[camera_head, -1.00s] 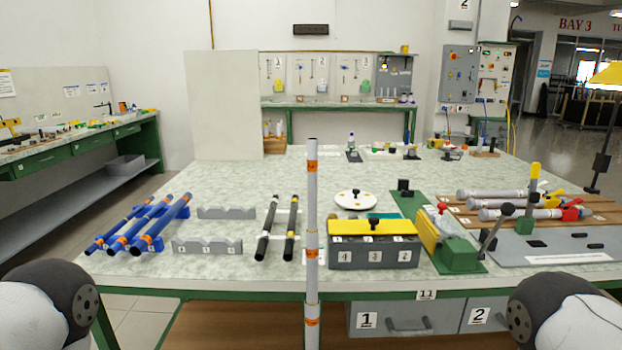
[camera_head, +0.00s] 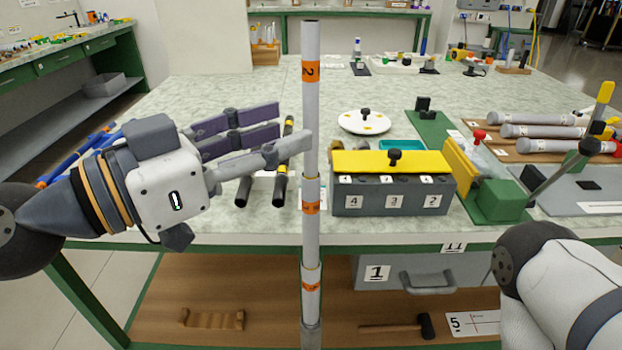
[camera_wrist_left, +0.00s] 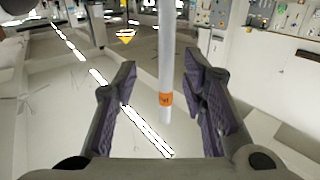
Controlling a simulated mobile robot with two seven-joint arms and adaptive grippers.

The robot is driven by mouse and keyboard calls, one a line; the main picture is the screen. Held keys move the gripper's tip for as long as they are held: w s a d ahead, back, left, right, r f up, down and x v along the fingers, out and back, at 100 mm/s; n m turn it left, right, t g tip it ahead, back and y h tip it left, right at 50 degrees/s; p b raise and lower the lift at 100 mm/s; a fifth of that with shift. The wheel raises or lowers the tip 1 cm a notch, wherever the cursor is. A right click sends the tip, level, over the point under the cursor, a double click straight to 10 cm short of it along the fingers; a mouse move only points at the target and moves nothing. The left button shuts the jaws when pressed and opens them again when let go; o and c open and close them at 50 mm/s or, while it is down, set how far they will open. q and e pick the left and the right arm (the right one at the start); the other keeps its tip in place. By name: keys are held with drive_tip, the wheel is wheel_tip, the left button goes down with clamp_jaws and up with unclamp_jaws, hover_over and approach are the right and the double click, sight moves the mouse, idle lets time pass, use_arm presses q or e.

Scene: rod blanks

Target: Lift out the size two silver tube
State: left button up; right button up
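A tall silver tube (camera_head: 311,110) stands upright with an orange label reading 2 near its top. Below it, wider grey sections (camera_head: 311,238) carry orange labels of their own, so the tubes look nested. My left gripper (camera_head: 292,134) comes in from the left at the height of the upper tube, its dark purple finger pads apart. In the left wrist view the tube (camera_wrist_left: 166,60) lies between the open fingers, with a gap on both sides; its end and orange label show there. Nothing is gripped. My right gripper is out of view; only part of that arm shows.
Behind the tube is a green-edged bench with a grey block with yellow top (camera_head: 392,180), a white disc (camera_head: 365,121) and dark rods (camera_head: 280,185). Grey tubes (camera_head: 540,131) lie at right. A shelf below holds a mallet (camera_head: 425,326).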

use_arm(q)
drive_tip(key=x, duration=0.4)
drive_tip(key=r+x, duration=0.1)
drive_tip(key=x, duration=0.1)
drive_tip(key=shift+w+a, duration=0.25)
clamp_jaws()
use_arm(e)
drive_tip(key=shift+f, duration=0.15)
use_arm(q)
wheel_tip(320, 180, up, 28)
drive_tip(key=p, duration=0.4)
hover_over(305, 111)
drive_tip(key=shift+w+d, duration=0.3)
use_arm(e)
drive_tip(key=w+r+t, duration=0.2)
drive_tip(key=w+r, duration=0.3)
